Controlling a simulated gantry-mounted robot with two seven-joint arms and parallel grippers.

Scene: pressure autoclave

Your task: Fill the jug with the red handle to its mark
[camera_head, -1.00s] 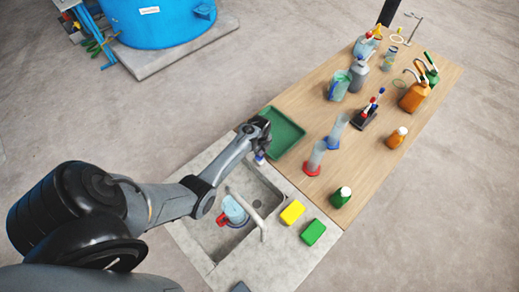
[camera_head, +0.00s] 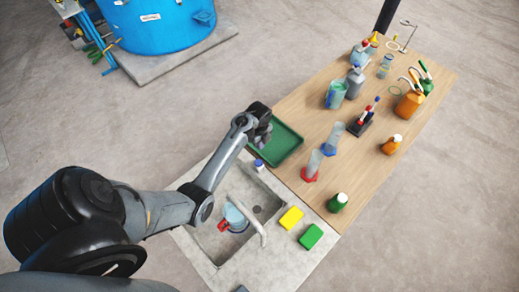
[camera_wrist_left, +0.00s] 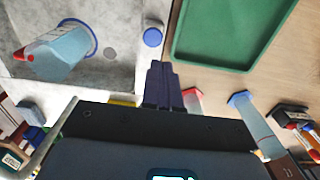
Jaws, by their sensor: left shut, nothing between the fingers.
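The jug with the red handle (camera_head: 235,217) stands in the sink basin beneath the tap (camera_head: 250,223). It is see-through with a bluish tint; its mark and water level cannot be made out. The jug also shows at the upper left of the left wrist view (camera_wrist_left: 62,55), with its red handle to the left and a blue rim. My left gripper (camera_head: 261,143) hangs by the left edge of the green tray, beyond the sink and apart from the jug. In the left wrist view its fingers (camera_wrist_left: 161,75) are together and empty. My right gripper is out of view.
A small blue-capped bottle (camera_head: 259,165) stands at the sink's far edge. A yellow sponge (camera_head: 290,218) and a green one (camera_head: 311,236) lie right of the tap. The green tray (camera_head: 290,140) is empty. Cylinders, bottles and another jug (camera_head: 336,94) stand on the wooden table.

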